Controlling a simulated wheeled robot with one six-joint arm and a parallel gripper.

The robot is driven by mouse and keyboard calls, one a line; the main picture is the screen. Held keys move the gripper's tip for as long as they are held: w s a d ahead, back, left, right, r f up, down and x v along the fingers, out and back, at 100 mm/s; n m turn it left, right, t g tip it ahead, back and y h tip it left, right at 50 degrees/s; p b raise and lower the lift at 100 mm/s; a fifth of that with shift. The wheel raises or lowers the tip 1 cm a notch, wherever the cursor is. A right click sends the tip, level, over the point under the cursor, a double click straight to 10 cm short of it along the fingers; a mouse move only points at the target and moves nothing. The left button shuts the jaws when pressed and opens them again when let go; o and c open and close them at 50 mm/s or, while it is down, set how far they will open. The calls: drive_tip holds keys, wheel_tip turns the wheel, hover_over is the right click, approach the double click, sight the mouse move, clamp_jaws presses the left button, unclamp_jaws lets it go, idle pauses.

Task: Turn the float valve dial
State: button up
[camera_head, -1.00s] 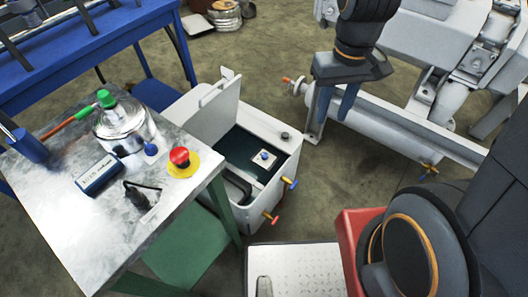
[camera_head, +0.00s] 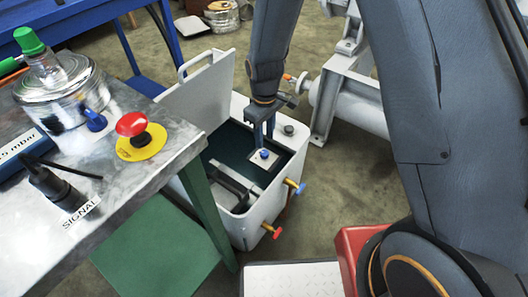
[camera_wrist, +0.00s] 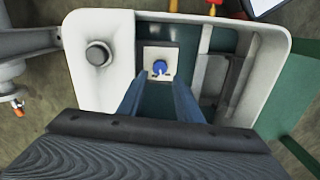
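The float valve dial (camera_head: 264,154) is a small blue knob on a pale square plate inside an open white tank (camera_head: 238,64). It also shows in the wrist view (camera_wrist: 160,68), near the middle of the plate. My gripper (camera_head: 264,138) points down into the tank, just above and behind the dial. In the wrist view its two blue fingers (camera_wrist: 161,88) stand apart, one to each side below the dial, with nothing between them. I cannot tell how far the fingertips are above the plate.
The tank's lid stands up on its left side. A blue-handled valve (camera_head: 296,187) and a red-handled valve (camera_head: 273,231) stick out of the front wall. A dark round cap (camera_head: 288,129) sits on the right rim. A metal table (camera_head: 100,165) with a red button (camera_head: 131,124) stands at left.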

sight(265, 152)
wheel_tip(265, 152, down, 7)
drive_tip(key=shift+b, duration=0.75)
drive_tip(key=c, duration=0.8)
